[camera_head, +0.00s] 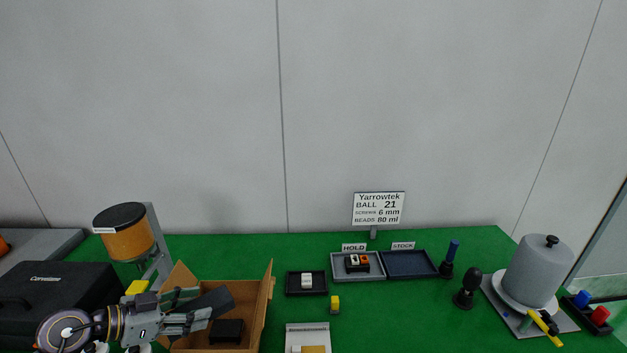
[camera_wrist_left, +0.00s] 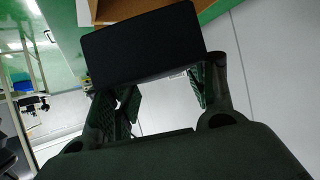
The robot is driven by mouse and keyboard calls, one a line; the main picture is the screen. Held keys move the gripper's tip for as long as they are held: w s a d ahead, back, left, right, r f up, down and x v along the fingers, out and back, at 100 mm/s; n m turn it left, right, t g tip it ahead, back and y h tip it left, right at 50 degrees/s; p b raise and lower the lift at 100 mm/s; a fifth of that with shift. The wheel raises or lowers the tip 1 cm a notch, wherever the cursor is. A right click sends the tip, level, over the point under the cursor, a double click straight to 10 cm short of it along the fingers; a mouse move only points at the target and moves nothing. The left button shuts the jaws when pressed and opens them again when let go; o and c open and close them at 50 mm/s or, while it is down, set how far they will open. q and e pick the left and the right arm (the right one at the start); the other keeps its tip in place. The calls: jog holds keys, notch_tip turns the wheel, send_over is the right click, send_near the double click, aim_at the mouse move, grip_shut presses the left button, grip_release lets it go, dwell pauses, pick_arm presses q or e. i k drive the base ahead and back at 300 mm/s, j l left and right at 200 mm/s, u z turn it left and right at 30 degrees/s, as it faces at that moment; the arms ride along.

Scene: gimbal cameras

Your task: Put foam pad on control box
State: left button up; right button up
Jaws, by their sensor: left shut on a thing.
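My left gripper (camera_head: 196,306) is shut on a flat black foam pad (camera_head: 215,302), held tilted above the open cardboard box. In the left wrist view the foam pad (camera_wrist_left: 145,45) shows as a dark slab between the two fingers. My right gripper is in neither view.
The cardboard box (camera_head: 264,310) holds another black block (camera_head: 227,330). A black tray (camera_head: 292,291) with a white piece, a yellow item (camera_head: 335,304) and an empty blue-lined tray (camera_head: 410,263) stand on the green table. An orange hopper (camera_head: 128,241) stands behind my left arm.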

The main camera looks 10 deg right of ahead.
aim_at(226, 327)
jog(key=k+l+u, duration=0.2)
jog(key=u, duration=0.25)
jog(key=k+l+u, duration=0.1)
jog(key=k+u, duration=0.15)
jog(key=u, duration=0.2)
jog(key=k+l, duration=0.1)
jog(key=k, duration=0.15)
jog(key=k+l+z, duration=0.15)
jog(key=z, duration=0.25)
jog(key=l+z, duration=0.1)
jog(key=z, duration=0.3)
jog(key=k+l+z, duration=0.1)
jog(key=z, duration=0.35)
jog(key=l+z, duration=0.1)
jog(key=z, duration=0.3)
jog(key=k+l+z, duration=0.1)
jog(key=z, duration=0.3)
